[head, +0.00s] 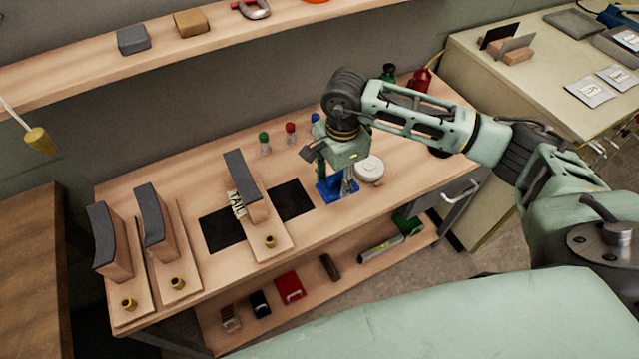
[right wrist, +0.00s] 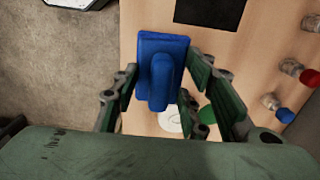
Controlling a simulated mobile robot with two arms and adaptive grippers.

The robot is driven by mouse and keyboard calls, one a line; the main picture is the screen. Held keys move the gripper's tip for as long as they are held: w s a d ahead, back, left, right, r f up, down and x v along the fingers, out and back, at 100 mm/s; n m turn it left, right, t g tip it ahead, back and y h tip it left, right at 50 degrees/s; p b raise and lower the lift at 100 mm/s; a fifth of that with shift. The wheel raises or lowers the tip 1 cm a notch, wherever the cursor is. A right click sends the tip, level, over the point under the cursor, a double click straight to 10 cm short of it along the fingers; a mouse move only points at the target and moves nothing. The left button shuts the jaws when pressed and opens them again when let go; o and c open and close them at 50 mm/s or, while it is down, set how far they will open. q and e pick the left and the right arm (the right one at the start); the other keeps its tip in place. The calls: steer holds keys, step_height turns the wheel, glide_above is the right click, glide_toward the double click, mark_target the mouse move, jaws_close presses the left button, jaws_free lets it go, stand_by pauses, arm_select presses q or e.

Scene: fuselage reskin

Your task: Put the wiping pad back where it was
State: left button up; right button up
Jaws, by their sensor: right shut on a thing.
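The wiping pad is taken to be the blue block with a raised rounded grip (right wrist: 172,48); in the head view it shows as a blue piece (head: 327,191) low over the workbench, right of the black squares. My right gripper (head: 338,178) points down above it and is shut on it; in the right wrist view the fingers (right wrist: 160,84) stand on both sides of its grip. I cannot tell whether the pad touches the bench top. My left gripper is not in view.
The workbench (head: 190,194) holds wooden stands with grey curved tops, two black squares (head: 292,200) and a white round dish (head: 369,169) just right of the pad. Several small coloured-top bottles (head: 290,131) stand behind. A lower shelf (head: 345,275) carries tools. A shelf (head: 60,75) runs above.

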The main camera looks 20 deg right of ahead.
steer(key=w+a+f, duration=0.1)
steer(key=w, duration=0.1)
steer(key=w+a+f, duration=0.1)
steer(key=a, duration=0.1)
steer(key=shift+w+f+p, duration=0.4)
step_height(320, 180, down, 4)
steer(key=shift+r+p, duration=0.15)
steer(key=shift+p, duration=0.6)
steer(key=shift+f, duration=0.25)
steer(key=shift+f+b, duration=0.2)
steer(key=shift+b, duration=0.1)
steer(key=o, duration=1)
steer(key=shift+o, duration=0.2)
steer(key=shift+r, duration=0.15)
